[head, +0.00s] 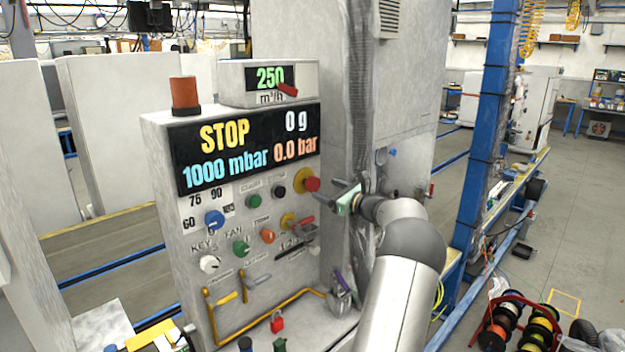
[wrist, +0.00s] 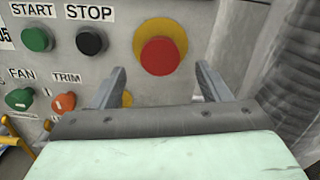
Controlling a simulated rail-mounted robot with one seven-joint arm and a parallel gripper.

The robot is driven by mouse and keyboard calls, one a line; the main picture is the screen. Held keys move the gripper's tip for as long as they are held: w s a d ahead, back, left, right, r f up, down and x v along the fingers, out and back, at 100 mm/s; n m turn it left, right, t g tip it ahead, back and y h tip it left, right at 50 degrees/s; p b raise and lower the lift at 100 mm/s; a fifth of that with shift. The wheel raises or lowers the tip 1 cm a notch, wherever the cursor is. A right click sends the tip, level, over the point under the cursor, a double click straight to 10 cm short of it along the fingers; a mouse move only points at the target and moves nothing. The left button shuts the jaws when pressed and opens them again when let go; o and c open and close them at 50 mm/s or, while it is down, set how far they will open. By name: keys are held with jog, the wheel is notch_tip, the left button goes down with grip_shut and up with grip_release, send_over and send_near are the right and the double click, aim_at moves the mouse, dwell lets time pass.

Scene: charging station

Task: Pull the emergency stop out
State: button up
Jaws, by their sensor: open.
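The emergency stop is a red mushroom button (head: 312,184) on a yellow round base, at the right side of the panel's front. In the wrist view the red button (wrist: 160,56) sits ahead of my gripper, a little above and between the lines of the two fingers. My gripper (head: 334,192) is open and empty, just right of the button in the head view. In the wrist view its fingers (wrist: 162,80) point at the panel and stand apart from the button. I cannot tell the exact gap in depth.
Left of the button are a black STOP button (wrist: 92,40), a green START button (wrist: 38,38) and an orange TRIM knob (wrist: 64,103). A yellow and red switch (head: 290,221) sits below it. A wrapped vertical duct (wrist: 295,70) stands close on the right.

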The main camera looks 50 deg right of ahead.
aim_at(315, 184)
jog(key=w, duration=0.2)
jog(key=w+p, duration=0.1)
jog(key=w, duration=0.2)
jog(key=w+d+p, duration=0.1)
jog(key=w, duration=0.1)
jog(key=shift+w, duration=0.2)
jog(key=c, duration=1.4)
jog(key=shift+s+f+b, duration=0.25)
jog(key=shift+s+b, duration=0.3)
jog(key=shift+b, duration=0.2)
jog(key=shift+o, duration=0.2)
jog(key=shift+s+a+r, duration=0.1)
jog(key=shift+s, duration=0.15)
jog(key=shift+w, duration=0.1)
jog(key=o, duration=1.4)
jog(key=shift+r, duration=0.1)
jog(key=shift+c, duration=0.2)
